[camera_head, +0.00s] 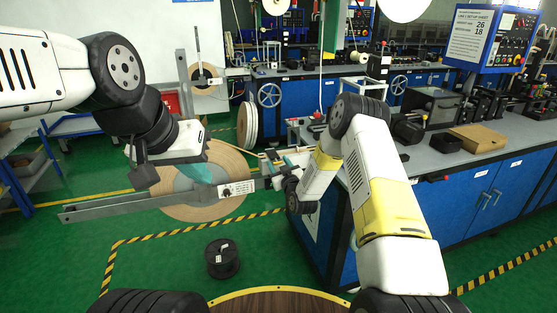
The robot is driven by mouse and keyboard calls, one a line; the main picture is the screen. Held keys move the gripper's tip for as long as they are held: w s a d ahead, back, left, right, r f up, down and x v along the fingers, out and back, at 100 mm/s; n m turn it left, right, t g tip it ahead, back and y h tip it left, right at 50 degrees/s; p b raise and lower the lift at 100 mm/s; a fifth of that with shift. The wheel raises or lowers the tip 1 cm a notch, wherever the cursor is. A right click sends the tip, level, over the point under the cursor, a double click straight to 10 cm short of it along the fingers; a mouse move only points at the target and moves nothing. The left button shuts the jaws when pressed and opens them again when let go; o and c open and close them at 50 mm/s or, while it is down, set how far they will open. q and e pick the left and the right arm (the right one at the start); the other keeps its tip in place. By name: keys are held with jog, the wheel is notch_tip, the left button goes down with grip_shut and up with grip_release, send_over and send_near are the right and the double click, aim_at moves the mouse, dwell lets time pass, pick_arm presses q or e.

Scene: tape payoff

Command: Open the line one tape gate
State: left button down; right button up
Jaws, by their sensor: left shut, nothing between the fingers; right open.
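A long grey metal bar (130,205), which looks like the tape gate, lies across the front of a large tan tape reel (213,207). A white label (238,189) sits near its right end. My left gripper (142,172) is shut and empty, above the left half of the bar; I cannot tell whether it touches it. My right gripper (268,172) is open near the bar's right end, partly hidden by its own wrist. The upper part of the reel is partly hidden by my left arm.
A black spool (222,258) stands on the green floor inside yellow-black striped tape. A blue workbench (459,205) with a grey top fills the right side. A brown box (478,139) lies on it. A blue rack (28,170) stands at the left.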

grip_shut()
